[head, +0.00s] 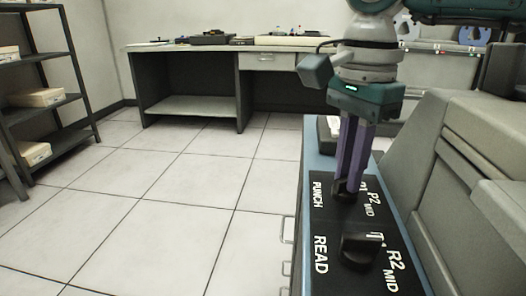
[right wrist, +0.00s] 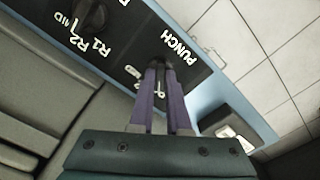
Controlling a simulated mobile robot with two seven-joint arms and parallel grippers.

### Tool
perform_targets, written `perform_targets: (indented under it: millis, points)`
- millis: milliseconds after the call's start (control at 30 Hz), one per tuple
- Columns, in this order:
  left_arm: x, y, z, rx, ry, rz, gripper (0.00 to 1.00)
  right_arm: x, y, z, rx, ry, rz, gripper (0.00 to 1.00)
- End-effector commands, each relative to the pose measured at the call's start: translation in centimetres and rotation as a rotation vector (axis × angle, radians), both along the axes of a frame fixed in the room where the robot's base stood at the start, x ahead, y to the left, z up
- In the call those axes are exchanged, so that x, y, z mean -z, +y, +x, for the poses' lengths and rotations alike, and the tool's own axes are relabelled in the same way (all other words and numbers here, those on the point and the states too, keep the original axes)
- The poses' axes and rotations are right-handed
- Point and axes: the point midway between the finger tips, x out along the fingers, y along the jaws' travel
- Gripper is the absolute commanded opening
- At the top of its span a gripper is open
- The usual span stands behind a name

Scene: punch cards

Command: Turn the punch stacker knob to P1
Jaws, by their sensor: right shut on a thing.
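The black panel (head: 325,257) has two selector knobs on a blue machine edge. The punch knob (head: 343,196) is black and mostly hidden between the purple fingertips of my right gripper (head: 345,184). My right gripper comes down from above and is shut on this knob; it also shows in the right wrist view (right wrist: 164,68). The label PUNCH stands to its left and P2 and MID to its right; the P1 marking is partly covered by the fingers. The knob's exact pointing is hidden. The read knob (head: 361,250) is nearer and free. My left gripper is not in view.
A grey machine housing (head: 475,130) rises close on the right of the panel. A small box with a white face (right wrist: 232,140) is beside the panel. A desk (head: 190,80) stands at the back and a shelf rack (head: 70,60) at the left. The tiled floor between is clear.

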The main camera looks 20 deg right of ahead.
Motion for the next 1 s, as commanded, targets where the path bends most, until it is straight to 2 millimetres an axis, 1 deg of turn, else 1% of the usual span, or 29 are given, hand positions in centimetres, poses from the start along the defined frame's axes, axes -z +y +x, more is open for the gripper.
perform_targets:
  millis: [100,333,867,900,1000]
  points:
    - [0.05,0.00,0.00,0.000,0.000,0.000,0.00,-0.15,0.09,0.04,-0.062,-0.002,0.003,0.00]
    - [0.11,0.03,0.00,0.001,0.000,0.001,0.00,-0.16,0.10,0.03,-0.135,-0.002,0.003,0.00]
    - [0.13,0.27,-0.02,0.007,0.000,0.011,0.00,-0.20,0.11,0.03,-0.156,-0.002,0.003,0.00]
    - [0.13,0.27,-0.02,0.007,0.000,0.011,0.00,-0.20,0.11,0.04,-0.156,-0.002,0.003,0.18]
    - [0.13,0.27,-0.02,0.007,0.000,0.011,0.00,-0.17,0.09,0.03,-0.156,-0.002,0.002,0.29]
